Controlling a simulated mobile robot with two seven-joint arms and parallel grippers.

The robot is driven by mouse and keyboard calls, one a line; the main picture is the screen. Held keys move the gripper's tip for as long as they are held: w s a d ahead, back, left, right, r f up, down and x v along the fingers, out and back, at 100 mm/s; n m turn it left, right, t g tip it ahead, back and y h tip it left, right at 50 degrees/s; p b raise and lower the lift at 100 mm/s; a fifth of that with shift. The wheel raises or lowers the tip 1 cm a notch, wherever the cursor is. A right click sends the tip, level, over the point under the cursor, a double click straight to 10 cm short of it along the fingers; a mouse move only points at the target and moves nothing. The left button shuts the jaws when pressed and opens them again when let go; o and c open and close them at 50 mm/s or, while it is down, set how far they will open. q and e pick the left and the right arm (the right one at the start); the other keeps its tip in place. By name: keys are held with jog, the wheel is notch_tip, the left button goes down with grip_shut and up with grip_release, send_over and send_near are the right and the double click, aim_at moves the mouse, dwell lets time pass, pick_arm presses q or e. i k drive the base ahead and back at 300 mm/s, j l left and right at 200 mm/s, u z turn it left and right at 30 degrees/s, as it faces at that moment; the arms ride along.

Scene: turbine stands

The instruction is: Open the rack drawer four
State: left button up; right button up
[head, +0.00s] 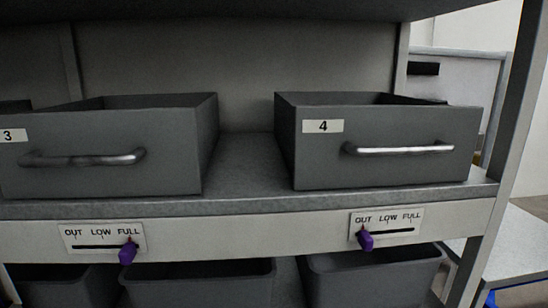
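Drawer four (310,160) is a dark grey open-topped box on the rack shelf at the right of the head view, with a white label "4" (323,126) at the upper left of its front. Its silver bar handle (400,149) runs across the right part of the front. Its front face stands close to the shelf's front edge. Neither of my grippers is in view, and nothing touches the handle.
Drawer three (100,180) stands to the left on the same shelf (240,170), with a gap between them. Below, the rail carries two sliders with purple knobs (127,252) (365,240). Grey bins (200,285) sit underneath. A rack post (515,110) stands at right.

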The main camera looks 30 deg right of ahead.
aim_at(325, 139)
jog(key=z, duration=1.6)
jog(key=i+l+z, duration=0.2)
jog(key=l, duration=0.3)
jog(key=k, duration=0.1)
